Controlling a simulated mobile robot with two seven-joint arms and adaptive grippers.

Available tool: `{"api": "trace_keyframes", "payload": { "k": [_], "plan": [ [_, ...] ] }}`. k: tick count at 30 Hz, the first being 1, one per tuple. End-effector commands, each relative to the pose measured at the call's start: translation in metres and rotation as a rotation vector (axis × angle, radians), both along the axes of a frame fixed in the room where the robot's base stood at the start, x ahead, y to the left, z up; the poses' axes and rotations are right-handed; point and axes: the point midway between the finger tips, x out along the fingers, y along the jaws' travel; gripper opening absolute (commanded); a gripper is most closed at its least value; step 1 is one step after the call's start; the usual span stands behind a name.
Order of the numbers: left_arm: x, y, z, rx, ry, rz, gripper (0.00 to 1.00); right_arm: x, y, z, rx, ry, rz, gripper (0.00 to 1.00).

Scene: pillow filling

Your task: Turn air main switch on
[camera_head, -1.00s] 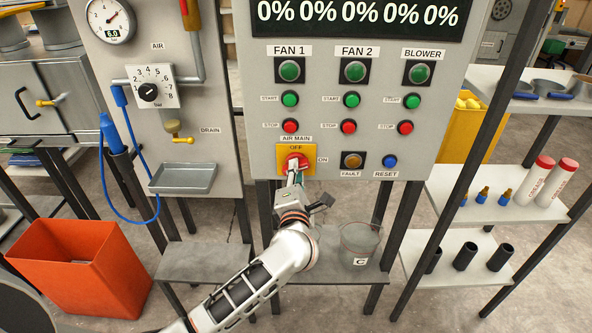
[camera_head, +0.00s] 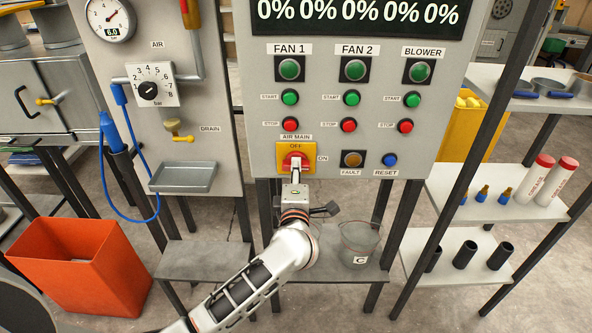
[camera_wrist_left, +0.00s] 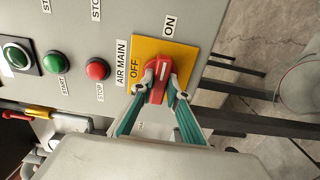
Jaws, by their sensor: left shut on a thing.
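The air main switch (camera_head: 286,160) is a yellow plate with a red handle at the bottom of the grey panel, with OFF printed above the handle and ON to its right. In the left wrist view the red handle (camera_wrist_left: 157,82) lies between the two fingertips, its long side running roughly toward the ON label. My left gripper (camera_head: 295,172) reaches it from below and is shut on it; its teal-lined fingers (camera_wrist_left: 163,90) show in the left wrist view. The gripper hides part of the handle in the head view. My right gripper is not in view.
Red stop button (camera_head: 291,125), fault button (camera_head: 352,160) and blue reset button (camera_head: 390,160) are near the switch. A clear bucket (camera_head: 359,240) marked C stands on a low shelf below. An orange bin (camera_head: 80,265) is at the left. The display reads 0% throughout.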

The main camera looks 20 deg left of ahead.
Motion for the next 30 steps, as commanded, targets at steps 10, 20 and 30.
{"api": "trace_keyframes", "payload": {
  "k": [10,20,30],
  "plan": [
    [0.000,0.000,-0.001,0.002,0.001,-0.001,0.32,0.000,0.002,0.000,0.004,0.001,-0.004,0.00],
    [-0.002,-0.001,0.000,0.001,0.000,-0.001,0.32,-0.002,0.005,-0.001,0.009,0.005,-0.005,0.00],
    [-0.053,-0.016,-0.002,-0.003,0.002,-0.002,0.32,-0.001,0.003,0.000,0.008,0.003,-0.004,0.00]
  ]
}}
